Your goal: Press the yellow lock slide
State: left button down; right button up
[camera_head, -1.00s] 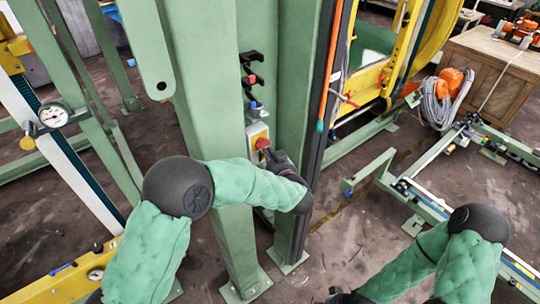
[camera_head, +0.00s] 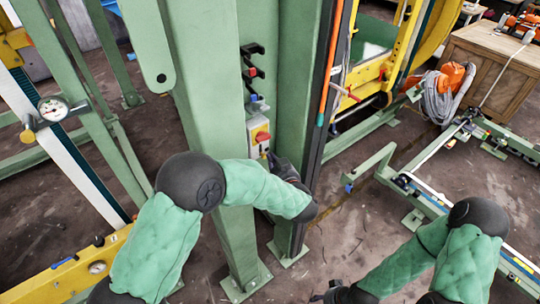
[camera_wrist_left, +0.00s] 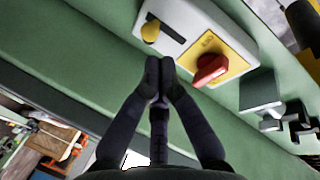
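The yellow lock slide (camera_wrist_left: 150,32) is a small rounded knob in a black slot on a light grey control box (camera_wrist_left: 185,15). A red rotary knob (camera_wrist_left: 210,68) on a yellow plate sits beside it. In the head view the box (camera_head: 254,127) is fixed between green posts, with the red knob (camera_head: 262,136) showing. My left gripper (camera_wrist_left: 160,68) is shut, its fingertips together and empty, just below the slide in the wrist view, with a gap between them. In the head view the left gripper (camera_head: 275,160) is just below the box. My right gripper (camera_head: 330,293) is partly visible at the bottom edge, its fingers unclear.
Green posts (camera_head: 205,130) stand close on both sides of the box. Black hooks or brackets (camera_head: 251,65) are mounted above it. A pressure gauge (camera_head: 53,108) is at the left. A wooden crate (camera_head: 495,65) and coiled grey hose (camera_head: 440,95) stand at the back right.

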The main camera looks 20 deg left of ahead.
pick_arm(q)
jog(key=v, duration=0.9)
jog(key=shift+s, duration=0.2)
jog(key=shift+r, duration=0.1)
